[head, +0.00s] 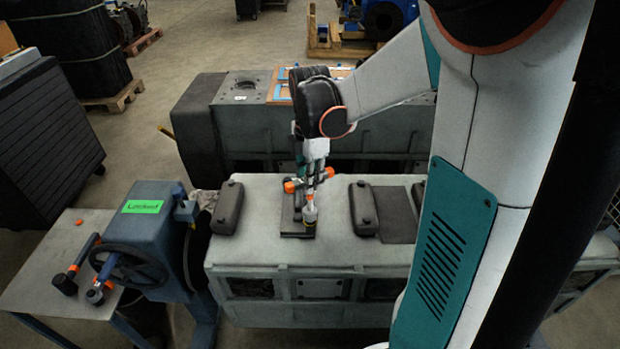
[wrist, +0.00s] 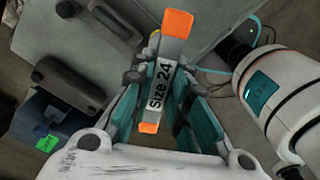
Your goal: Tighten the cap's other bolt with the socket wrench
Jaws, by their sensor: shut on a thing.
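My gripper (head: 313,174) is shut on the socket wrench (head: 292,186), a grey tool with orange ends. It is held above the engine's pale top. In the wrist view the wrench (wrist: 160,86) lies between the teal fingers (wrist: 158,103), and its label reads "Size 24". In the head view the wrench's lower end reaches down to a dark, flat piece (head: 297,229) on the engine, which may be the cap's seat. The cap and its bolts cannot be clearly made out. I cannot tell whether the socket sits on a bolt.
Dark covers (head: 228,207) and (head: 363,208) stand on the engine top (head: 262,235) either side of the gripper. A blue stand (head: 150,225) with a handwheel and green label is at left, beside a grey table (head: 40,270) with tools. Another engine (head: 245,130) stands behind.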

